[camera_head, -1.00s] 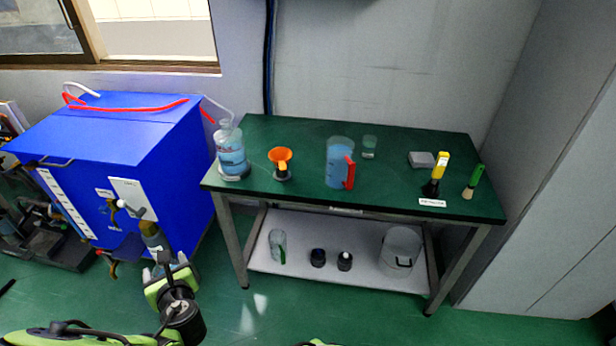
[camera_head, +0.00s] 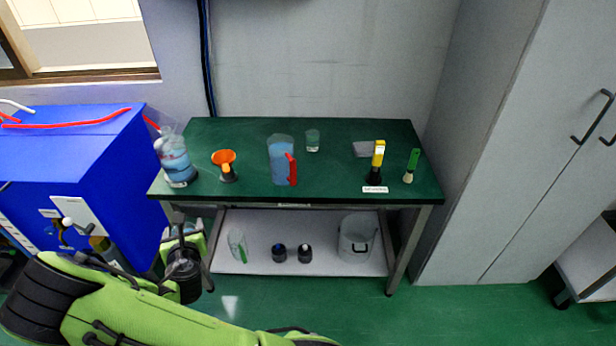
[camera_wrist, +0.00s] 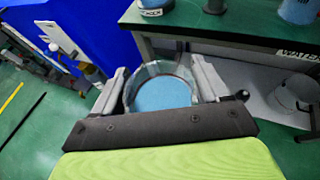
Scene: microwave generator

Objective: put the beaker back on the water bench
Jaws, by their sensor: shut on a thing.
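My gripper (camera_wrist: 160,76) is shut on a clear round beaker (camera_wrist: 162,92) with blue liquid in it, one finger on each side. The beaker looks roughly upright in the wrist view. In the head view my gripper (camera_head: 184,240) is low, in front of the bench's left front corner and below its top, and the held beaker is hidden or too small to make out. The water bench (camera_head: 335,180) has a dark green top and a white lower shelf. Its front edge (camera_wrist: 228,42) also shows in the wrist view, ahead and to the right, with a "WATER" label.
A yellow-topped tool (camera_head: 378,158) stands farther right. A blue cabinet (camera_head: 90,170) is close on the left.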

